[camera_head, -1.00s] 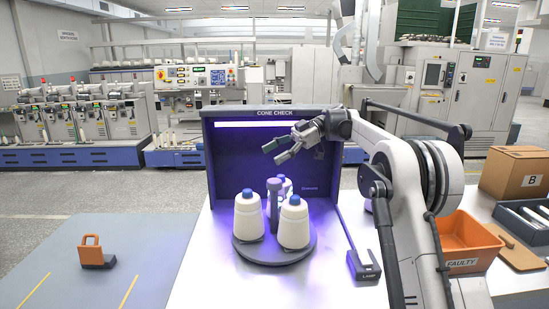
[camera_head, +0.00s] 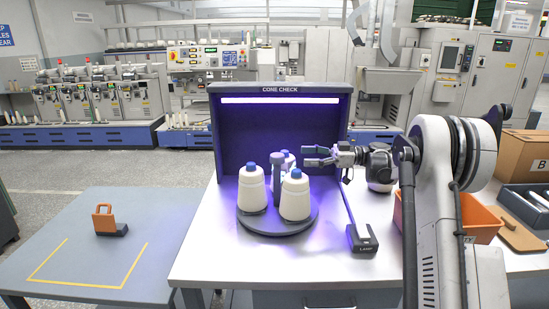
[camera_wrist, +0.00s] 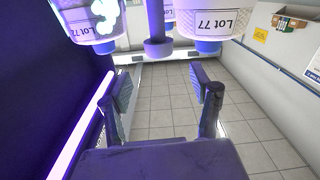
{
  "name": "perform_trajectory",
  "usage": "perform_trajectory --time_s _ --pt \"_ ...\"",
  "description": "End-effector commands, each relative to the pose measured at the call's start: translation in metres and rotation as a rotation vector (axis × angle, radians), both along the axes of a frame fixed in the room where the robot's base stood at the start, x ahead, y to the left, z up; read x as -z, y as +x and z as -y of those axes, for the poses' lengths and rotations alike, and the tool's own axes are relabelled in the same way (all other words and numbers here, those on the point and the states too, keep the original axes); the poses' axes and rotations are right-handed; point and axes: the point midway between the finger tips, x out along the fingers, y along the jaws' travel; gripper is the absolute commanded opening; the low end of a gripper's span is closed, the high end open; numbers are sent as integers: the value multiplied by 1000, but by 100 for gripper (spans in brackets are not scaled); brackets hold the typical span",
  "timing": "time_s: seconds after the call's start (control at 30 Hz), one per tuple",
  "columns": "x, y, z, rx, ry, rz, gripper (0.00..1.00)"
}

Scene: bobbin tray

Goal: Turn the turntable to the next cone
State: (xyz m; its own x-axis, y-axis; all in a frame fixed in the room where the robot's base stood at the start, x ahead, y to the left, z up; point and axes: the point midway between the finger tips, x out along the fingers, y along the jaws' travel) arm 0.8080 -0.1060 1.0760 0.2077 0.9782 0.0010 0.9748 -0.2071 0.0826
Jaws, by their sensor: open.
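The dark round turntable (camera_head: 278,229) stands in front of the cone check booth (camera_head: 235,125). It carries three white cones with blue tips: a left cone (camera_head: 251,192), a right cone (camera_head: 295,200) and a back cone (camera_head: 290,160), partly hidden. A grey post (camera_head: 276,182) rises at its middle. My gripper (camera_head: 311,156) is open and empty, level, pointing left, just right of the back cone and above the right cone. The wrist view shows both fingers apart (camera_wrist: 167,95), with inverted cones labelled Lot 77 (camera_wrist: 209,20) and Lot 72 (camera_wrist: 90,22) and the post (camera_wrist: 157,45) beyond them.
A lamp switch box (camera_head: 362,240) is on the white table (camera_head: 220,265), right of the turntable. An orange bin (camera_head: 478,220) and a cardboard box (camera_head: 525,165) stand farther right. A blue-grey table (camera_head: 65,250) with an orange-handled object (camera_head: 106,220) is at left.

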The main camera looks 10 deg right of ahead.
Motion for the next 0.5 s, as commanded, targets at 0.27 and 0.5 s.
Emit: perform_trajectory --time_s 0.27,0.5 --pt "0 11 -54 -4 0 0 58" --pt "0 19 -89 -2 -1 0 58"
